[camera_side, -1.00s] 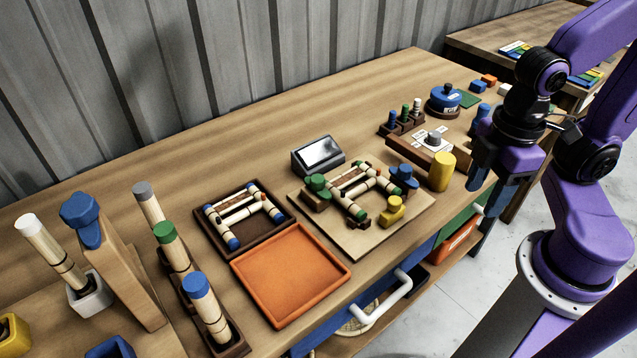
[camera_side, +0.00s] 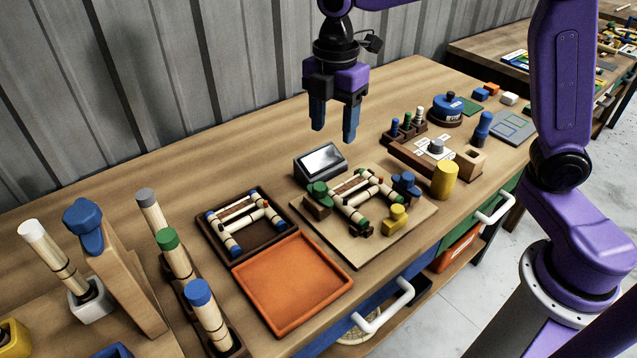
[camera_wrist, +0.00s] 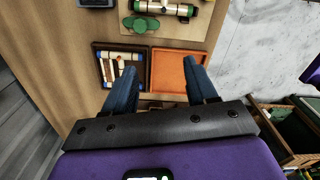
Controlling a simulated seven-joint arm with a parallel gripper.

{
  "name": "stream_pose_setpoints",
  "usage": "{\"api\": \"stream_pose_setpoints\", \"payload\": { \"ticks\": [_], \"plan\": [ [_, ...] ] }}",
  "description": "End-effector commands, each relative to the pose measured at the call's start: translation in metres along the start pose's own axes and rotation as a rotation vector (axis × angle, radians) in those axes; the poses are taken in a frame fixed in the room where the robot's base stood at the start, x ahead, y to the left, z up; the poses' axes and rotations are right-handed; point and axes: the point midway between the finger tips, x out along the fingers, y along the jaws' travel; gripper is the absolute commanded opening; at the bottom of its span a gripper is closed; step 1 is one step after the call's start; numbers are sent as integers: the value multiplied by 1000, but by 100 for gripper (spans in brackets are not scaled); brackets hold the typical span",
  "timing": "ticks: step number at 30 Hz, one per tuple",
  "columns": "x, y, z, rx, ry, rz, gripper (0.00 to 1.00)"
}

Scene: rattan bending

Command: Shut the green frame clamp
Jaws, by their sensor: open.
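The green frame clamp (camera_side: 318,194) is at the left side of a pale wooden board, next to a rattan frame (camera_side: 352,194). It also shows in the wrist view as a green piece (camera_wrist: 141,23) near the top. A blue clamp (camera_side: 405,185) and a yellow clamp (camera_side: 396,219) sit on the same board. I cannot tell from these views how far the green clamp's jaw stands from the frame. My gripper (camera_side: 334,128) is open and empty, its blue fingers pointing down, above and behind the board. It also shows in the wrist view (camera_wrist: 160,82), apart from the clamp.
A grey display (camera_side: 320,163) stands behind the board. A dark tray (camera_side: 247,247) with rattan pieces and an orange tray (camera_side: 292,283) lie to the left. A yellow cylinder (camera_side: 445,180) and a dial block (camera_side: 437,148) stand right. The table's back left is clear.

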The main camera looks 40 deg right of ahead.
Motion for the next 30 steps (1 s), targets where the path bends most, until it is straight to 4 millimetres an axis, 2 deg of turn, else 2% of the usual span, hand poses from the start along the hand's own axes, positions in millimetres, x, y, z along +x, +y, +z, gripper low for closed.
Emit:
{"api": "stream_pose_setpoints", "payload": {
  "ticks": [1, 4, 11, 17, 30],
  "plan": [
    [1, 14, 3, -30, -1, -3, 57],
    [0, 30, 8, -84, -1, -3, 57],
    [7, 40, 11, -123, -2, -5, 57],
    [36, 39, 11, -121, -3, -9, 57],
    [119, 38, 11, -120, -2, -7, 57]
  ]
}}
